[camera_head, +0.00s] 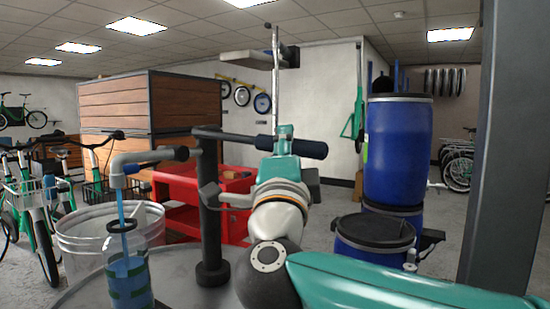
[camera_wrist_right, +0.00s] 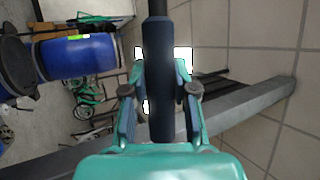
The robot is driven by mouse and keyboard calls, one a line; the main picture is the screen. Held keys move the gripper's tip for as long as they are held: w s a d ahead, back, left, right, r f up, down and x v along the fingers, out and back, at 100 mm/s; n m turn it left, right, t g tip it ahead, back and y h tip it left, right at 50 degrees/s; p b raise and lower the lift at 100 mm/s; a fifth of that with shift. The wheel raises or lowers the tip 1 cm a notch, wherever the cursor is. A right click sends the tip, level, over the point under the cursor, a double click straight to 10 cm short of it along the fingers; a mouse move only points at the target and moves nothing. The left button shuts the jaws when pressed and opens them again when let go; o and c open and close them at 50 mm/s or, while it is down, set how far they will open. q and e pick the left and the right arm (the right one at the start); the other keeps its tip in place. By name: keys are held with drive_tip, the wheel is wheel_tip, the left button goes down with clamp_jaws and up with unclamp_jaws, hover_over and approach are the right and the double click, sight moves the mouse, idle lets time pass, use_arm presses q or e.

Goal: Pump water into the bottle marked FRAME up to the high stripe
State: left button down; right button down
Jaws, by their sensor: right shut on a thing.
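A grey hand pump with a dark post (camera_head: 210,225) stands on a round grey top. Its spout (camera_head: 120,168) points down at the left. Blue water runs from the spout into a clear bottle (camera_head: 122,240) below, which stands upright with bluish water in its lower part and darker bands around it. Its marking and the exact level against the stripes cannot be read. My right gripper (camera_head: 284,140) is shut on the dark grip of the pump lever (camera_head: 312,149); the right wrist view also shows this grip (camera_wrist_right: 158,110) between the fingers. My left gripper is out of view.
A clear tub (camera_head: 75,240) stands behind the bottle. A red cart (camera_head: 185,215) is behind the pump. Blue barrels (camera_head: 398,150) stand at the right, near a dark grey pillar (camera_head: 490,150). Bikes (camera_head: 40,200) are at the left.

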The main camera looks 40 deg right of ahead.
drive_tip(key=shift+w+f, duration=0.15)
drive_tip(key=shift+f, duration=0.25)
drive_tip(key=c, duration=0.9)
unclamp_jaws()
drive_tip(key=shift+r, duration=0.1)
drive_tip(key=shift+a, duration=0.15)
drive_tip(key=v, duration=1.2)
